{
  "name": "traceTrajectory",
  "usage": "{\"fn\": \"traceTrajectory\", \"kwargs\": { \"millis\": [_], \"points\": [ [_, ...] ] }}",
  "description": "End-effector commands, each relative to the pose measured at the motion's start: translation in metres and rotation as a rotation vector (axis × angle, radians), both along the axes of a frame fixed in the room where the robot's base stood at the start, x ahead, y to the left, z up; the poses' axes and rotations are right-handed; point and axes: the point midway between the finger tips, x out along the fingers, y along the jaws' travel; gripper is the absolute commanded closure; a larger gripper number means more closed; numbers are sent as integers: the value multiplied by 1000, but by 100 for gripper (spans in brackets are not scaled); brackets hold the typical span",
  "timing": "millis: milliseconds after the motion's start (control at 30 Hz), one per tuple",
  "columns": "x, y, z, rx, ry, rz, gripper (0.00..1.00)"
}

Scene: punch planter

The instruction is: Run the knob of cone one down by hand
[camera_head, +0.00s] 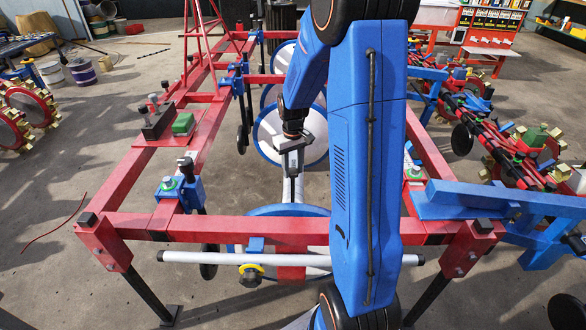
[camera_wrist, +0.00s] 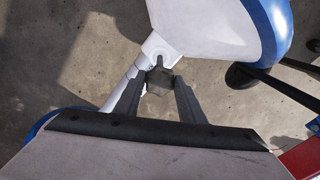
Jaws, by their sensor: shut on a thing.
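My gripper (camera_head: 293,165) reaches down inside the red frame, among white cones with blue rims. In the wrist view its two grey fingers (camera_wrist: 158,88) close on a small dark knob (camera_wrist: 159,77), which sits by a white bracket and tube (camera_wrist: 137,82). In the head view the fingers hide the knob. A white cone with a blue rim (camera_head: 312,135) stands just behind the gripper; a large cone also fills the top of the wrist view (camera_wrist: 215,25). A nearer cone (camera_head: 290,211) sits under the front beam. No number shows on any cone.
Blue clamps (camera_head: 180,190) stand on the left beam. A blue-and-red machine (camera_head: 510,150) is close on the right. Bare floor (camera_head: 60,180) lies left.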

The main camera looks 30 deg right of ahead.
Motion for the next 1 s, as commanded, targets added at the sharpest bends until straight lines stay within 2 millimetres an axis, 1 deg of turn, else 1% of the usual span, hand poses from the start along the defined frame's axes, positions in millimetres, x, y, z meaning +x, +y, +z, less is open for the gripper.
{"fn": "traceTrajectory", "kwargs": {
  "millis": [200, 300, 433, 700, 733, 767, 800, 1000],
  "points": [
    [0, 0, 0, 0, -1, -161, 86],
    [0, 0, 0, 0, -1, -215, 86],
    [0, 0, 0, 0, -1, -247, 86],
    [1, 0, 1, 0, -1, -250, 86],
    [0, 0, 1, 0, -1, -249, 61],
    [1, 0, 1, 0, -1, -249, 54],
    [1, 0, 1, 0, -1, -249, 45],
    [0, 0, 0, 0, -1, -249, 45]
  ]
}}
